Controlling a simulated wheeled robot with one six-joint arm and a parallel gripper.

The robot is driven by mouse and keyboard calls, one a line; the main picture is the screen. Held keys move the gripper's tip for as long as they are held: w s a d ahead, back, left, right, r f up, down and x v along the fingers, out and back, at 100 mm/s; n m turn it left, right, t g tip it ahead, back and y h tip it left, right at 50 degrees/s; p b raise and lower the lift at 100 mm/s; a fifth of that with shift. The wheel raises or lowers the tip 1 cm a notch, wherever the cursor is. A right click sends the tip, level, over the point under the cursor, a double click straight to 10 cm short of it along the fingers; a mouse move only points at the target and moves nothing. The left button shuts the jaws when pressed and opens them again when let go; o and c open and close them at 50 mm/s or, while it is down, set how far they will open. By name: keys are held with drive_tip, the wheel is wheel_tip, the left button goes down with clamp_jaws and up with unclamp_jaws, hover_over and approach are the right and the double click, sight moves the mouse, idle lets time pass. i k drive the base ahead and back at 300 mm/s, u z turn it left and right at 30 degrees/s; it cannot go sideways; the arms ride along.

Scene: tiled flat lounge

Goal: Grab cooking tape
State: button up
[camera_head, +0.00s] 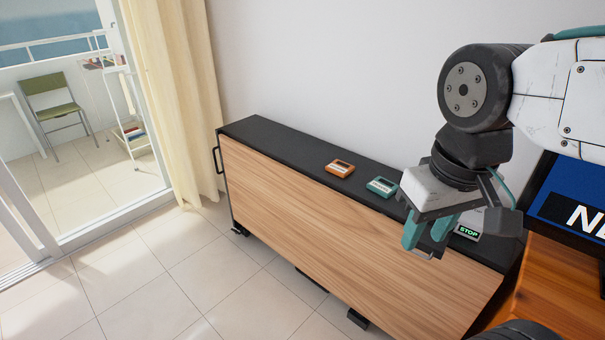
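The long cabinet (270,137) with a wooden front stands against the white wall. A screen (572,205) on a wooden surface (545,285) is at the right. A cream curtain (180,90) and glass door are at the left. The tiled floor (150,270) in front is clear.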

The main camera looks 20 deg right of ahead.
sight(342, 169)
drive_tip(key=u, duration=1.15)
drive_tip(key=i, duration=3.5)
drive_tip(key=z, duration=4.75)
